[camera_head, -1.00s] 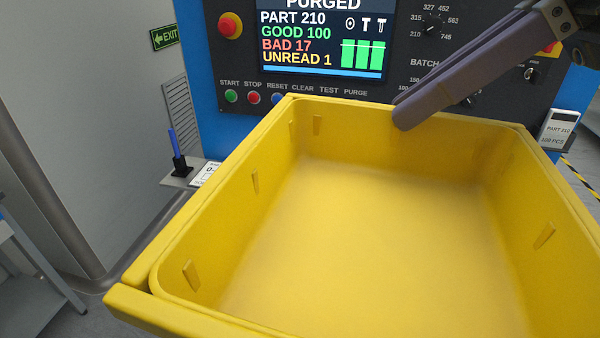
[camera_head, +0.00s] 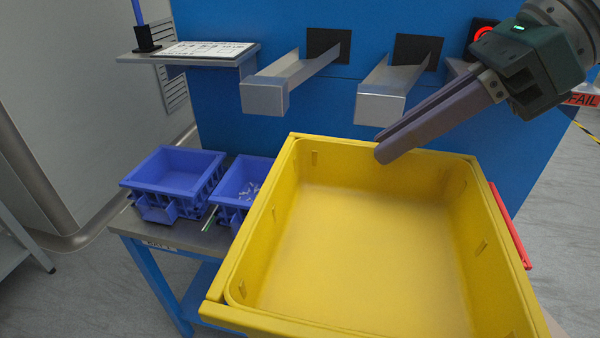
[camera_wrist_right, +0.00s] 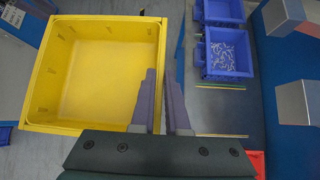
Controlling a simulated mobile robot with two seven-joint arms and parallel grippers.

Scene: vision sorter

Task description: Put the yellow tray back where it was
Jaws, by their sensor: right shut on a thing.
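The yellow tray (camera_head: 350,235) is empty and fills the lower middle of the head view. It also fills the upper left of the right wrist view (camera_wrist_right: 95,80). My right gripper (camera_head: 383,148) is shut on the tray's far wall, one finger inside and one outside. In the right wrist view its fingers (camera_wrist_right: 162,82) straddle the wall nearest the machine. The tray appears held up in front of the bench, and its underside is hidden. My left gripper is not in view.
A blue bin (camera_head: 174,183) and a second blue bin with small pale parts (camera_head: 240,190) stand on a bench (camera_head: 150,235). Two metal chutes (camera_head: 268,95) (camera_head: 385,95) stick out of the blue machine. A red edge (camera_head: 512,225) shows right of the tray. A clipboard shelf (camera_head: 190,56) is upper left.

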